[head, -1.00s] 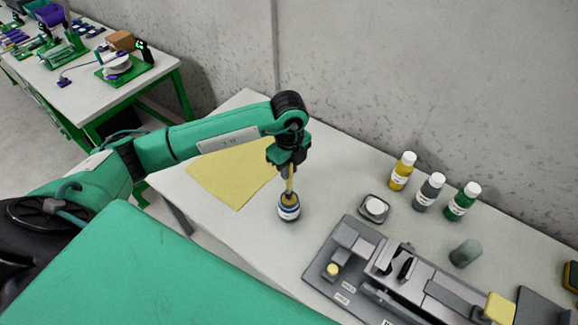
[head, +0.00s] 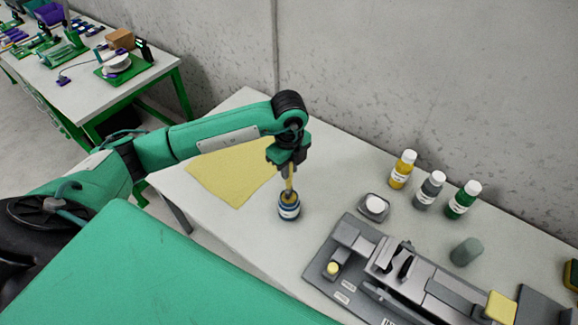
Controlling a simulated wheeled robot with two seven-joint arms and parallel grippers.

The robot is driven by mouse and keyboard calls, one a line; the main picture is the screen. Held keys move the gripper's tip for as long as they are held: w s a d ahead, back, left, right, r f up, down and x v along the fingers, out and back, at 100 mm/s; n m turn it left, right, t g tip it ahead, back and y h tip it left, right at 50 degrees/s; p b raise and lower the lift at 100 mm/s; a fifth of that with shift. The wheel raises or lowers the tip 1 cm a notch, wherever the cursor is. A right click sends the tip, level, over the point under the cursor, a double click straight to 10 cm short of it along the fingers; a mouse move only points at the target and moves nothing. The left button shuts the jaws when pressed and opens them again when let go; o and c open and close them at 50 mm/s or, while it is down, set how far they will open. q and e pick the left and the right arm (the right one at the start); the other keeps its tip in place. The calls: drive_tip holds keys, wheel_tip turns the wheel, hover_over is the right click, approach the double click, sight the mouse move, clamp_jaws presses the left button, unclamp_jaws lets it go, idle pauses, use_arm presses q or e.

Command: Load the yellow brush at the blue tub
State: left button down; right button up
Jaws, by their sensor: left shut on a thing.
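The blue tub (head: 289,211) is a small round pot with a white label band, standing on the grey-white table. My left gripper (head: 289,167) points down right above it and is shut on the yellow brush (head: 290,183). The brush is about upright, with its lower end at the mouth of the tub. The bristles are hidden, and I cannot tell how deep they sit. My right gripper is not in view.
A yellow cloth (head: 232,180) lies left of the tub. A grey fixture (head: 400,275) fills the table's front right. Yellow (head: 402,171), grey (head: 428,190) and green (head: 462,200) bottles stand behind it, near a small dish (head: 374,208) and a grey cylinder (head: 465,252). A wall is behind.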

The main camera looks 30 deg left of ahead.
use_arm(q)
drive_tip(key=shift+f, duration=0.15)
drive_tip(key=shift+f, duration=0.1)
idle(1.2)
drive_tip(key=shift+r+p, duration=1.95)
drive_tip(key=shift+r, duration=1.65)
